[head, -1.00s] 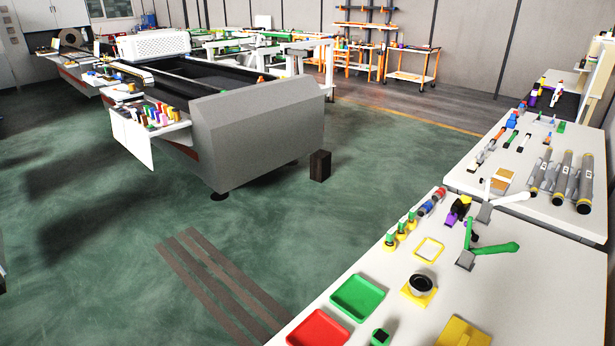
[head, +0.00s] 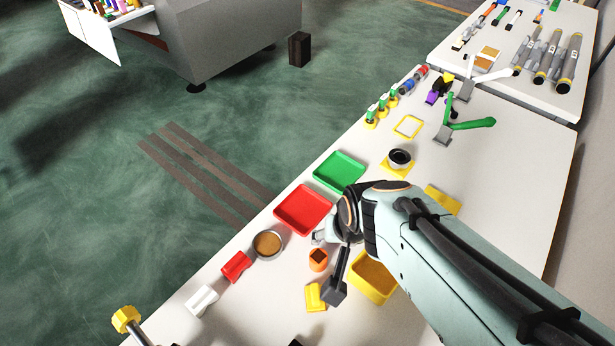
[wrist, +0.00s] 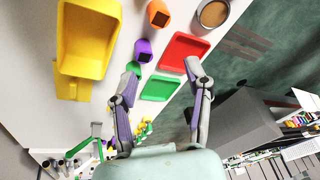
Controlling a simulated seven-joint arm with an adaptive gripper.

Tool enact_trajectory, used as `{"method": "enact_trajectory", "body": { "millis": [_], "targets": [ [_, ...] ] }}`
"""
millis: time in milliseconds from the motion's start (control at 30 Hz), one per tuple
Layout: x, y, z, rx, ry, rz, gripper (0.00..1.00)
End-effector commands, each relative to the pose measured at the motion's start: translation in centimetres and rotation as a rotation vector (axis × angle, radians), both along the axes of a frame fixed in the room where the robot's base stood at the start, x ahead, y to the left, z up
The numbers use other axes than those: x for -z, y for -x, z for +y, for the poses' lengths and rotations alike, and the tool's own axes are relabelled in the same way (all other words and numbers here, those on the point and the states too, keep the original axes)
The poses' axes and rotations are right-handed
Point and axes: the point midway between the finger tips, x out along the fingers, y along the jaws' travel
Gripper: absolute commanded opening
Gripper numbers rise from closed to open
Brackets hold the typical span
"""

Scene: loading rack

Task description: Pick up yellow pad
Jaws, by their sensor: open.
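Several yellow things lie on the white table, and I cannot tell which one is the pad. In the head view there is a small yellow piece (head: 315,297), a flat yellow piece (head: 441,201) partly behind my arm, a yellow square frame (head: 408,127), and a yellow base (head: 397,171) under a dark round cup (head: 400,157). My gripper (head: 328,265) is open and empty above the front part of the table, left of a yellow bin (head: 376,292). In the wrist view, its two fingers (wrist: 162,70) are spread wide, with nothing between them.
A red tray (head: 303,209) and a green tray (head: 339,172) lie along the left table edge. An orange cup (head: 318,260) is close by my gripper. A round bowl (head: 268,243), a red block (head: 236,266) and a green lever (head: 470,124) are also on the table.

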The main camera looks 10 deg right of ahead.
Motion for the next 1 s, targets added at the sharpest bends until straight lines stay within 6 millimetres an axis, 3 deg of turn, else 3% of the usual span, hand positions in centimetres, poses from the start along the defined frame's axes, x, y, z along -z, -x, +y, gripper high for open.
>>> {"method": "enact_trajectory", "body": {
  "millis": [133, 300, 467, 800, 1000],
  "targets": [
    [5.7, -1.0, 1.5, -0.027, 0.025, 0.098, 0.50],
    [10.5, 1.1, 2.5, -0.086, 0.064, 0.259, 0.50],
    [12.3, 2.3, 2.9, -0.115, 0.078, 0.319, 0.50],
    [16.9, 2.3, 2.9, -0.117, 0.079, 0.320, 0.50],
    [18.5, 2.3, 2.9, -0.117, 0.079, 0.317, 0.50]
  ]
}}
